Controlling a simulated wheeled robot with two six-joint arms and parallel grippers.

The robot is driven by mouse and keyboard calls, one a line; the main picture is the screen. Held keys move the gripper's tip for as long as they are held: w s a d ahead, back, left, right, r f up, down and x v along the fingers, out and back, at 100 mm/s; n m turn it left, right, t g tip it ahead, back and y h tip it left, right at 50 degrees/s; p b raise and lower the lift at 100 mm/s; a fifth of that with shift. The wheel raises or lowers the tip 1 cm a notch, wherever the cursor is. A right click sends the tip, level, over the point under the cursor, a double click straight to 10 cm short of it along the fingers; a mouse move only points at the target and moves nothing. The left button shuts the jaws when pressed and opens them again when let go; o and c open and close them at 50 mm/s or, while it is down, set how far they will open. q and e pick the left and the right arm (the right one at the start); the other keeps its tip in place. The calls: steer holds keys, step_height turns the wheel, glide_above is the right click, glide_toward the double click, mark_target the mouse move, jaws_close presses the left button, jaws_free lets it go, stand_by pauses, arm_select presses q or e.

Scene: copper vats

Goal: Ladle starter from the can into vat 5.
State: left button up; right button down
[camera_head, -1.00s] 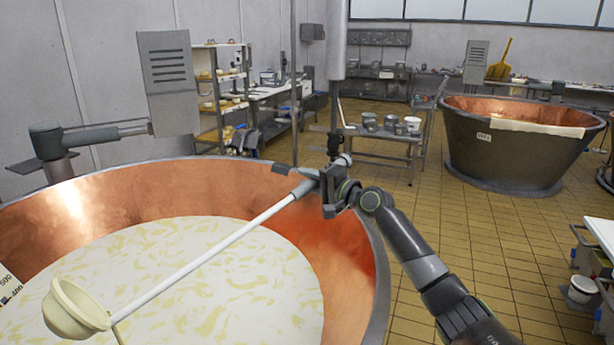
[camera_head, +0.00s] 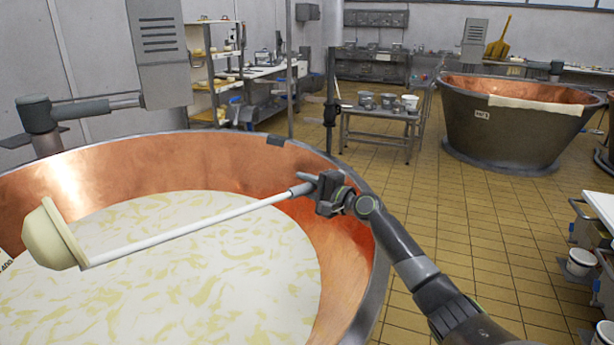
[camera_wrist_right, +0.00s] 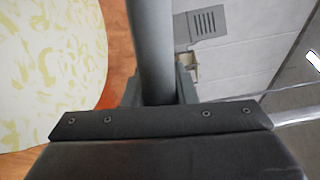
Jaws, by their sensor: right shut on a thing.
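My right gripper (camera_head: 328,190) is shut on the handle of a long ladle (camera_head: 200,227), near the handle's end, above the right part of the near copper vat's rim. The ladle's pale handle runs left across the vat (camera_head: 250,154). Its cream bowl (camera_head: 50,238) is over the left part of the vat, tipped on its side. I cannot see what is inside the bowl. The vat holds a pale, yellow-flecked liquid (camera_head: 200,270). In the right wrist view the handle (camera_wrist_right: 152,50) stands between the jaws. I cannot pick out the starter can for certain. My left gripper is out of view.
A second copper vat (camera_head: 510,130) with a label stands at the back right. A metal cart (camera_head: 380,125) with several pots stands behind the near vat. A grey post-mounted box (camera_head: 158,55) rises at the left. White buckets (camera_head: 580,262) are at the right edge. The tiled floor between is clear.

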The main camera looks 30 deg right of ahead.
step_height(320, 180, down, 10)
steer(key=a+m+b, duration=0.2)
steer(key=b, duration=0.2)
steer(key=shift+s+a+f+m+b, duration=0.15)
steer(key=shift+s+f+m+b, duration=0.15)
steer(key=shift+s+b, duration=0.1)
steer(key=shift+r, duration=0.1)
stand_by(0.4)
